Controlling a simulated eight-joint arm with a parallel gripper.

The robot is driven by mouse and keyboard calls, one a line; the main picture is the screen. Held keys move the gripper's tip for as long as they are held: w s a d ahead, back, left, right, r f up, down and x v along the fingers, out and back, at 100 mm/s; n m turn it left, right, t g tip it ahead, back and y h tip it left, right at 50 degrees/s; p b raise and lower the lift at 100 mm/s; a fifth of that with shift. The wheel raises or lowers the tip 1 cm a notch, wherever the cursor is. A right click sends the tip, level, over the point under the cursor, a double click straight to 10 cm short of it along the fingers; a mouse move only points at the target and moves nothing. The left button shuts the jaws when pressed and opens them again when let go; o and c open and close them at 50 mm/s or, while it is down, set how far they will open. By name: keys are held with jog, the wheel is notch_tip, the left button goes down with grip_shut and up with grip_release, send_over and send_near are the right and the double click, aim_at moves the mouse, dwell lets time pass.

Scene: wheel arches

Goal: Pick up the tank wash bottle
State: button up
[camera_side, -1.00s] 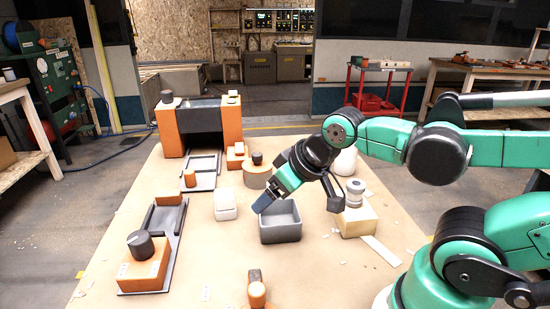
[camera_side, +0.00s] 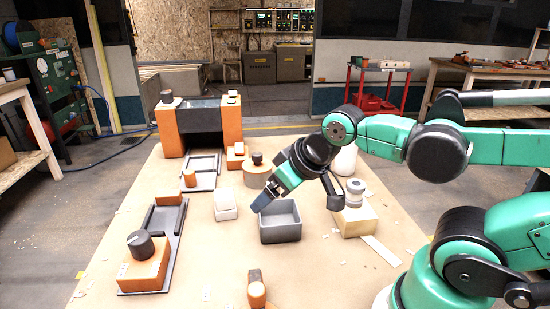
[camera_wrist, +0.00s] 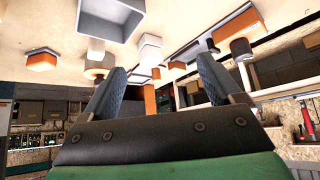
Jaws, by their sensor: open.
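No thing is clearly readable as the tank wash bottle. A small white container (camera_side: 225,206) stands left of the grey bin. My gripper (camera_side: 260,206) is tilted down beside the left rim of the grey bin (camera_side: 281,237), right of the white container. In the wrist view my gripper (camera_wrist: 160,78) has its two dark fingers spread apart with nothing held; a white thing (camera_wrist: 150,50) shows beyond the gap.
A beige block (camera_side: 357,222) bearing a grey-white cylinder stands right of the bin. An orange block with a black knob (camera_side: 144,268) is at front left. A round tan pot (camera_side: 257,178) stands behind the bin. A large orange frame (camera_side: 231,126) is at the back.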

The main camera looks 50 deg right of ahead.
notch_tip(320, 180, up, 4)
jog(key=r, duration=0.1)
jog(key=w+d+m+t+h, duration=0.3)
jog(key=w+d, duration=0.5)
jog(key=d, duration=0.6)
jog(key=s+d+m+t+h, duration=0.1)
jog(key=s+d+m+h, duration=0.25)
jog(key=d, duration=0.75)
jog(key=s+d+m+h, duration=0.3)
jog(key=s+d+h, duration=0.15)
jog(key=d, duration=0.55)
jog(key=shift+n, duration=0.25)
jog(key=shift+w+d+f, duration=0.6)
jog(key=shift+w+f, duration=0.15)
jog(key=shift+f, duration=0.35)
jog(key=shift+w+d+f, duration=0.65)
jog(key=shift+w+f, duration=0.15)
jog(key=shift+f, duration=0.3)
jog(key=shift+w+d+f, duration=0.6)
jog(key=shift+w+f, duration=0.15)
jog(key=shift+f, duration=0.35)
